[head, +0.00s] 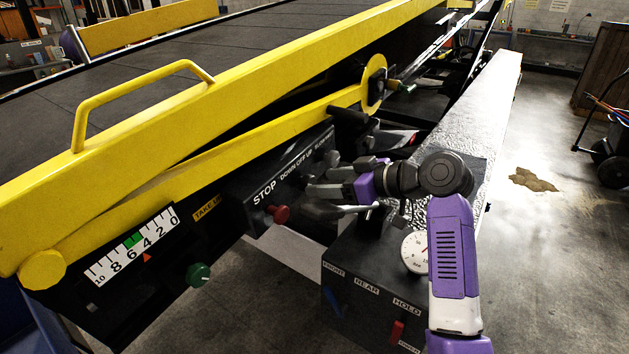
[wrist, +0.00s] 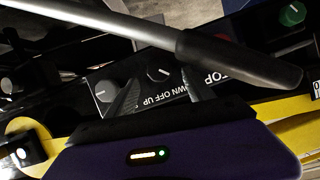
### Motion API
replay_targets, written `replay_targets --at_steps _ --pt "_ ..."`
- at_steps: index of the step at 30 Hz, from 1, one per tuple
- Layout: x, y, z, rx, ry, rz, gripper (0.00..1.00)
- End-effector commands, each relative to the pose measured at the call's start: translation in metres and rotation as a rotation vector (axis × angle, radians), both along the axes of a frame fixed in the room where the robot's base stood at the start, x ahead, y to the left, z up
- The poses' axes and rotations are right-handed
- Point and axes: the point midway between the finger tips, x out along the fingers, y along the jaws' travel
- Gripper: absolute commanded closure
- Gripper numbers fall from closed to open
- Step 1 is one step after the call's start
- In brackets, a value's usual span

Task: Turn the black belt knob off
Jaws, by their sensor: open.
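The dark control panel (head: 262,190) sits under the yellow rail, with STOP and DOWN OFF UP lettering. My gripper's two fingers (wrist: 160,88) are open, apart on either side of the first knob. Contact is not clear.
A grey lever with a black grip (wrist: 240,60) crosses close before the wrist camera. A red stop button (head: 280,214) and green knob (head: 198,273) are left of my gripper. A switch box (head: 350,295) with a gauge (head: 413,252) stands below. Open floor lies right.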

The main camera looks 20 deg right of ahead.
Motion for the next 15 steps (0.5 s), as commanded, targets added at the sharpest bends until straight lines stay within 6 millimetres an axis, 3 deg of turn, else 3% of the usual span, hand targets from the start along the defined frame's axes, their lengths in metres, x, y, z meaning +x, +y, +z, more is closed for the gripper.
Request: replay_targets --at_steps 6,15 --pt "0.022 0.016 -0.010 0.001 0.001 0.000 0.39" --pt "0.029 0.021 -0.015 0.000 -0.001 -0.002 0.39"
